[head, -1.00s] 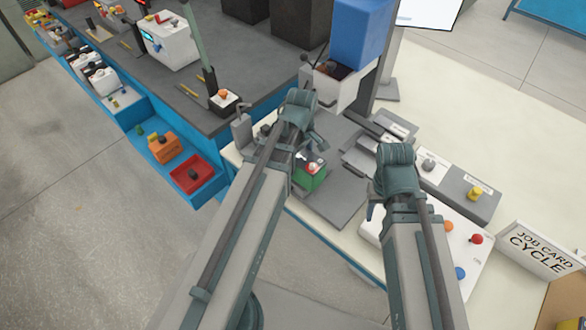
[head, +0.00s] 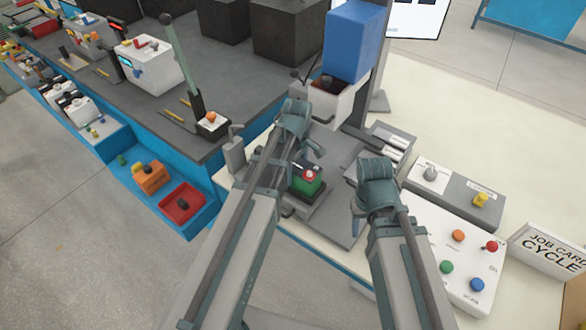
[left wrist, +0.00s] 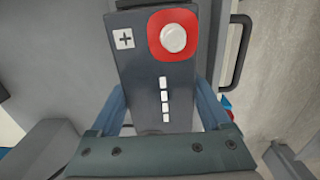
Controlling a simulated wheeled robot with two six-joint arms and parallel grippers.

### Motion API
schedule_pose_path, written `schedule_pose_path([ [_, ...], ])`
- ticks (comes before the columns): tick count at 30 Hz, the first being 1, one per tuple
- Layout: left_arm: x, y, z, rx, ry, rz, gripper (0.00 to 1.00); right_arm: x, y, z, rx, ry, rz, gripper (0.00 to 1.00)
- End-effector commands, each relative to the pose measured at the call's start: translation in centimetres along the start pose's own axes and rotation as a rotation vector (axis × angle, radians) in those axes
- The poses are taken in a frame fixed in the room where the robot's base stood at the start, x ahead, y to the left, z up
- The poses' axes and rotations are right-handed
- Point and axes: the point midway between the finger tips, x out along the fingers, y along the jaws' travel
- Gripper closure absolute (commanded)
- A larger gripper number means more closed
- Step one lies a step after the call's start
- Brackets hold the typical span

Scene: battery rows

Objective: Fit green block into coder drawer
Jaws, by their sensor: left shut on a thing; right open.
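The green block (head: 308,184) has a dark top with a red terminal. In the left wrist view the dark top of the block (left wrist: 158,85) shows a plus mark, a red patch with a white cap, and several white marks. My left gripper (head: 299,174) is shut on it; its fingers lie along both sides of the block in the left wrist view. The block is over or in a dark drawer (head: 310,204) on the grey plate; I cannot tell whether it touches the bottom. My right gripper (head: 357,212) is open and empty, right of the plate.
The coder's grey body (head: 333,104) with a blue box (head: 356,42) stands behind. A black handle (left wrist: 240,50) lies beside the block. Control boxes (head: 455,190), a button panel (head: 460,265) and a job card (head: 545,250) are at right. A red bin (head: 182,204) is at left.

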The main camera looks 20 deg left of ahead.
Motion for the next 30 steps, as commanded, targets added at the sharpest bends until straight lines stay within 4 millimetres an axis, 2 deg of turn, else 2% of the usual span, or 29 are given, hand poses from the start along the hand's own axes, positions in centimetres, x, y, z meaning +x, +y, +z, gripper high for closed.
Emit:
schedule_pose_path([
  [1,0.60,0.04,0.18,0.000,0.000,0.000,1.00,0.59,-0.06,-0.04,0.000,0.000,0.000,0.50],
  [14,0.79,0.06,0.22,-0.001,0.000,0.000,1.00,0.79,-0.08,-0.05,0.000,0.000,0.000,0.50],
  [15,0.71,0.06,0.21,-0.001,0.000,0.000,0.13,0.71,-0.07,-0.04,0.000,0.000,0.000,0.50],
  [18,0.68,0.06,0.21,-0.001,0.000,0.000,0.00,0.68,-0.07,-0.04,0.000,0.000,0.000,0.50],
  [30,0.06,0.05,0.21,-0.001,0.000,0.000,0.00,0.06,-0.01,-0.01,0.000,0.000,0.000,0.50],
])
